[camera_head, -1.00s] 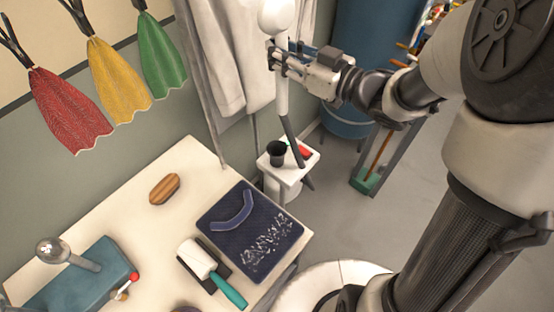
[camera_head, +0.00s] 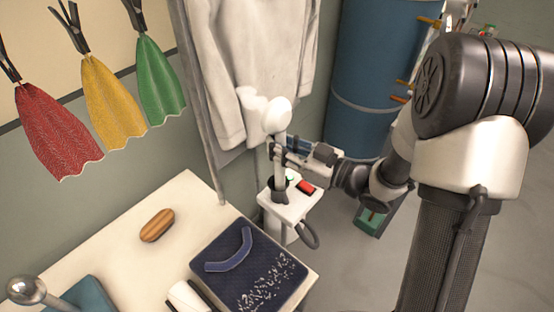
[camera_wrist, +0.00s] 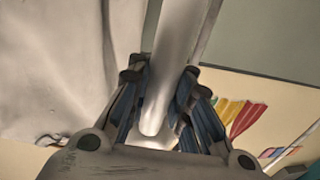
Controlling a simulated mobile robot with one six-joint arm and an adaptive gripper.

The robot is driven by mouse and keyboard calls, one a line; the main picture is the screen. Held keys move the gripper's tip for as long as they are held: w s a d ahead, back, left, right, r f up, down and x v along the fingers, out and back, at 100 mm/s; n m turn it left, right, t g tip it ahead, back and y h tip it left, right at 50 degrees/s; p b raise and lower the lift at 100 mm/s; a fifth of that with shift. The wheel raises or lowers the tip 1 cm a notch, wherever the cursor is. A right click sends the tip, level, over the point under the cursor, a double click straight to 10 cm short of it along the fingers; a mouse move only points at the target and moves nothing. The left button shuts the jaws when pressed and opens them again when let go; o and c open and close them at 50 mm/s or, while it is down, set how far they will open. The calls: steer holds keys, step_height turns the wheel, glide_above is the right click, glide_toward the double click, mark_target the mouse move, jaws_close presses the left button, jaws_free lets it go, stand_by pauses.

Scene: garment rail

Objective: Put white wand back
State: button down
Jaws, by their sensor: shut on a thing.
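The white wand (camera_head: 281,124) is upright, with its bulky head above my gripper (camera_head: 280,149). My gripper is shut on its shaft. In the wrist view the pale shaft (camera_wrist: 172,75) runs between the two fingers (camera_wrist: 160,100). Below the gripper, the wand's lower end meets the dark cup (camera_head: 280,193) on the small white stand (camera_head: 293,211). I cannot tell how deep it sits in the cup. A dark hose (camera_head: 308,235) loops below the stand's right side.
A white garment (camera_head: 262,50) hangs just behind the wand. A red switch (camera_head: 306,187) sits on the stand beside the cup. The table (camera_head: 185,205) at front left holds a brown brush (camera_head: 157,225) and a dark blue mat (camera_head: 222,281). A blue barrel (camera_head: 365,75) stands behind.

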step_height(320, 180, down, 4)
steer(key=shift+b, duration=0.7)
steer(key=c, duration=1.4)
jaws_free()
